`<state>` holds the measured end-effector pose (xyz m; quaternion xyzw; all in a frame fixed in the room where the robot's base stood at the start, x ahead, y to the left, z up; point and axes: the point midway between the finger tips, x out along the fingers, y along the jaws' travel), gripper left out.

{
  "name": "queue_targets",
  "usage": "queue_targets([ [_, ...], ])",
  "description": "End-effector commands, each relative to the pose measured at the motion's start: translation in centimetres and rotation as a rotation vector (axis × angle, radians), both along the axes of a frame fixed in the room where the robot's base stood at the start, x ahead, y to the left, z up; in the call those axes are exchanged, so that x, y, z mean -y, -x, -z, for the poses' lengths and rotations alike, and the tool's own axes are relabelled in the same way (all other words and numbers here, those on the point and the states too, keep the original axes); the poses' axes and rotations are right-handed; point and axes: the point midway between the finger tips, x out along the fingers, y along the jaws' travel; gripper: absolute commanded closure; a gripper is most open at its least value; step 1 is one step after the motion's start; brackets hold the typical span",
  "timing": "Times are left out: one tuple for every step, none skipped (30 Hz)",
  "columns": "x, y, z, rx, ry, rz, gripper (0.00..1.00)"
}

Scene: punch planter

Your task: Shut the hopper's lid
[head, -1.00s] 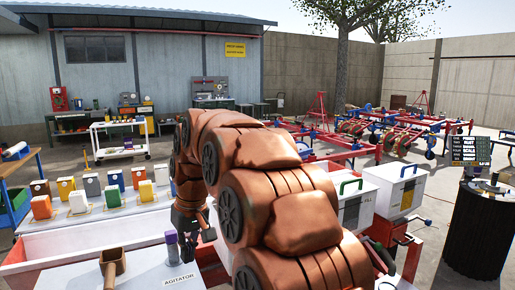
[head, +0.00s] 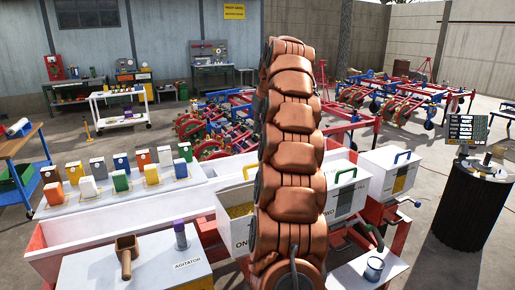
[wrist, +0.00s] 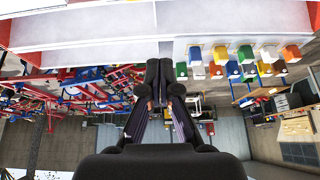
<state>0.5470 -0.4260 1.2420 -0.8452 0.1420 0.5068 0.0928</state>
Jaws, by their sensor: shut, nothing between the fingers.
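In the head view an open white hopper (head: 237,235) with lettering starting "ON" stands just left of my arm. Yellowish grain (head: 240,211) shows inside it. My upright arm covers the hopper's right side. My gripper is out of the head view. In the wrist view my gripper (wrist: 159,66) is shut and empty, its fingertips together below a pale surface. No lid contact is visible.
Several coloured boxes line the bench behind. A dark drum (head: 470,215) stands right.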

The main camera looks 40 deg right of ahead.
Motion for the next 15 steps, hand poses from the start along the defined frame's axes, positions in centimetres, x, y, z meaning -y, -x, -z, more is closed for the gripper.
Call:
queue_targets([
  [0.4, 0.1, -0.3, 0.003, 0.004, 0.004, 1.0],
  [0.5, 0.1, -0.3, 0.004, 0.004, 0.005, 1.0],
  [0.6, 0.1, -0.3, 0.004, 0.006, 0.006, 1.0],
  [0.7, 0.0, -0.2, 0.004, 0.006, 0.006, 1.0],
  [0.7, 0.0, -0.1, 0.004, 0.006, 0.006, 1.0],
  [0.7, -0.1, 0.1, 0.004, 0.006, 0.006, 1.0],
  [0.8, -0.2, 0.3, 0.004, 0.006, 0.006, 1.0],
  [0.8, -0.3, 0.4, 0.003, 0.005, 0.006, 1.0],
  [0.8, -0.4, 0.7, 0.004, 0.004, 0.005, 1.0],
  [0.8, -0.5, 1.0, 0.003, 0.004, 0.005, 1.0],
  [0.8, -0.6, 1.2, 0.002, 0.004, 0.005, 1.0],
  [0.9, -0.7, 1.5, 0.002, 0.003, 0.005, 1.0],
  [0.9, -0.9, 1.7, 0.003, 0.004, 0.005, 1.0],
  [1.0, -1.0, 1.9, 0.003, 0.004, 0.005, 1.0],
  [1.1, -1.2, 2.3, 0.003, 0.004, 0.005, 1.0],
])
